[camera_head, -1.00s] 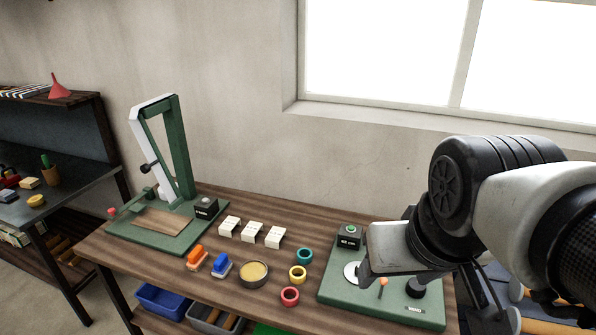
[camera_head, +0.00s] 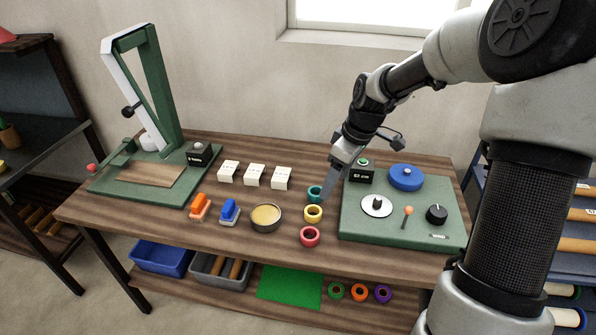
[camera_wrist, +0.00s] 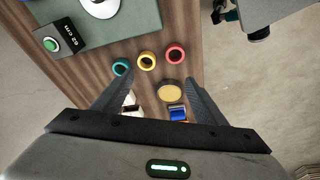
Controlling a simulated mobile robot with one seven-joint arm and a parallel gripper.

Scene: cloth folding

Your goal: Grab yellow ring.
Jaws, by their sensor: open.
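The yellow ring (camera_head: 313,214) lies on the wooden table between a teal ring (camera_head: 315,194) and a red ring (camera_head: 310,237). In the wrist view the yellow ring (camera_wrist: 147,61) sits in the middle of the row, with the teal ring (camera_wrist: 121,67) to its left and the red ring (camera_wrist: 175,54) to its right. My gripper (camera_head: 328,190) is above the table near the teal ring, apart from the yellow ring. In the wrist view my gripper (camera_wrist: 154,88) has its fingers spread wide and holds nothing.
A green device board (camera_head: 400,230) with knobs stands right of the rings. A round tin (camera_head: 265,218), an orange block (camera_head: 200,207) and a blue block (camera_head: 229,212) lie to the left. White blocks (camera_head: 255,175) lie behind them. A green press (camera_head: 150,180) stands at the far left.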

